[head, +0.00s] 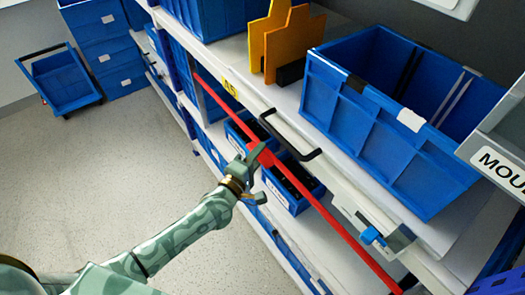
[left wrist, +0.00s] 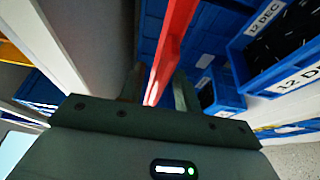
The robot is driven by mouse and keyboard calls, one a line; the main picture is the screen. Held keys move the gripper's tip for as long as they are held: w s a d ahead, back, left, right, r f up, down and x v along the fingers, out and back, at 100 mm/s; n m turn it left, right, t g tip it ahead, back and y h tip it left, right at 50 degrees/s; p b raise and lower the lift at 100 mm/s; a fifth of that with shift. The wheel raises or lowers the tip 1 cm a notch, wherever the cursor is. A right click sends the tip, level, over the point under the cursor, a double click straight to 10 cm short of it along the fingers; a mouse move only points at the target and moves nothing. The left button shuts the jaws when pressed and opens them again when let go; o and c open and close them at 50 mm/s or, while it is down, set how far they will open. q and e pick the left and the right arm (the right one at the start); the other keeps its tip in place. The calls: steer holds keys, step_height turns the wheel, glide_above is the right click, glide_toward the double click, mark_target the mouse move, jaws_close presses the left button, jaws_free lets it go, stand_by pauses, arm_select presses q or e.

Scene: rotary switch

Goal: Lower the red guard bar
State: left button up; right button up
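The red guard bar (head: 333,222) slants across the front of the shelving in the head view, from upper left to lower right. It also fills the upper middle of the left wrist view (left wrist: 172,45). My left gripper (head: 257,158) is at the bar's middle, by a wider red piece. In the left wrist view the fingers of my left gripper (left wrist: 158,92) stand on either side of the bar, close against it; the contact itself is partly hidden. My right gripper is not in view.
A large blue crate (head: 375,150) and orange-yellow boards (head: 290,42) stand on the upper shelf. A black handle (head: 290,135) and a blue latch (head: 373,236) sit on the shelf front. Blue bins (head: 291,187) lie behind the bar.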

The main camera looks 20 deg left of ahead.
arm_select(q)
steer(key=shift+x, duration=1.1)
steer(key=shift+c, duration=0.3)
